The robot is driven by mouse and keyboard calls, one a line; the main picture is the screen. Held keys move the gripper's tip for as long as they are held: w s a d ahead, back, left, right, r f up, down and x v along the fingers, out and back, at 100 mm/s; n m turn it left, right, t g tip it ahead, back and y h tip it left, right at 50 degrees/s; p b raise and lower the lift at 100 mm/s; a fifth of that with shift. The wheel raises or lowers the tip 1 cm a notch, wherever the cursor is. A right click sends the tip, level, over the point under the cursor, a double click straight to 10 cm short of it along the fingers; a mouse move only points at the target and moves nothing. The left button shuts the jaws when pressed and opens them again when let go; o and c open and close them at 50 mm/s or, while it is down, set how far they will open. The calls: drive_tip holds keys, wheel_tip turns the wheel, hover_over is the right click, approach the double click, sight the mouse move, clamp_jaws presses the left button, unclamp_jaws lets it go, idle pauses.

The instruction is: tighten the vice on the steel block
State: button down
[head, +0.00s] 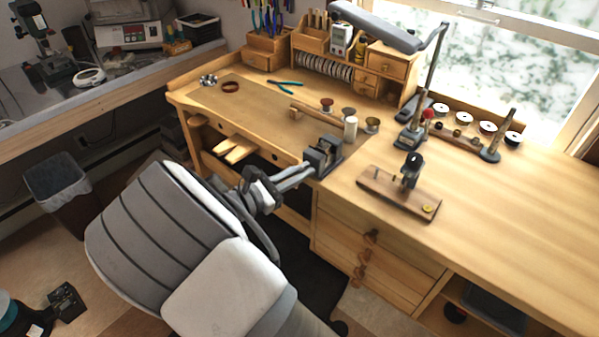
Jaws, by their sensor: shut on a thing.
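A small dark grey vice (324,154) is fixed at the front edge of the wooden workbench (255,122), near the corner where the lower left top meets the right top. My gripper (306,171) reaches in from the lower left and meets the vice's front side, below its jaws. It is shut at the vice handle, which it mostly hides. A greyish piece shows between the vice jaws, but it is too small to tell clearly as the steel block.
Drawers (365,255) are below. The right benchtop front is clear. A bin (62,190) stands left.

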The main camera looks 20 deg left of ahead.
drive_tip(key=m, duration=0.1)
drive_tip(key=m+b, duration=0.2)
drive_tip(key=shift+s+d+f+g+y, duration=0.15)
drive_tip(key=shift+d+f+g+y, duration=0.15)
drive_tip(key=shift+d+f+y, duration=0.1)
drive_tip(key=m+b, duration=0.1)
drive_tip(key=b, duration=0.1)
drive_tip(key=m+b, duration=0.2)
drive_tip(key=shift+d+f+m+y, duration=0.15)
drive_tip(key=shift+f+m+y, duration=0.15)
drive_tip(key=m+b, duration=0.1)
drive_tip(key=b, duration=0.2)
drive_tip(key=m+y+b, duration=0.1)
drive_tip(key=m+b, duration=0.1)
drive_tip(key=b, duration=0.1)
drive_tip(key=shift+s+d+f, duration=0.1)
drive_tip(key=shift+d+f, duration=0.1)
drive_tip(key=shift+f, duration=0.2)
drive_tip(key=m+b, duration=0.2)
drive_tip(key=shift+y+b, duration=0.35)
drive_tip(key=shift+y, duration=0.05)
drive_tip(key=c, duration=1)
unclamp_jaws()
drive_tip(key=shift+r, duration=0.1)
drive_tip(key=p+v, duration=0.2)
drive_tip(key=v, duration=1.5)
drive_tip(key=shift+s, duration=0.3)
